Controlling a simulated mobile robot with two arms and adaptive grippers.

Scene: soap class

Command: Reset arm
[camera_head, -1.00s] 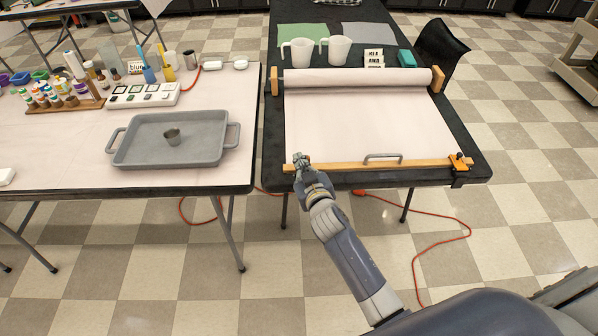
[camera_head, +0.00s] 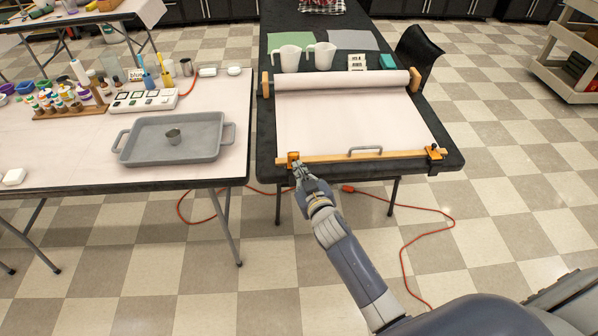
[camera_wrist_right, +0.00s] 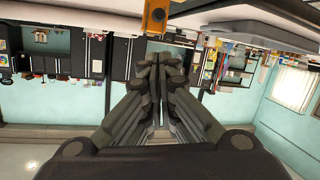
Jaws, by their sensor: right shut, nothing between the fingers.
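My right gripper (camera_head: 298,169) is at the front left corner of the black table (camera_head: 450,160), close to the left end of the wooden bar (camera_head: 325,158). An orange clamp (camera_head: 293,158) sits on that end of the bar, just beyond the fingertips. In the right wrist view the gripper's fingers (camera_wrist_right: 160,68) are together with nothing between them, and the orange clamp (camera_wrist_right: 155,17) shows at the top edge, apart from them. My left gripper is not in view.
A paper roll (camera_head: 340,80) with its sheet spread covers the table. A second orange clamp (camera_head: 435,153) holds the bar's right end. White pitchers (camera_head: 287,59) stand behind. An orange cord (camera_head: 430,210) lies on the floor.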

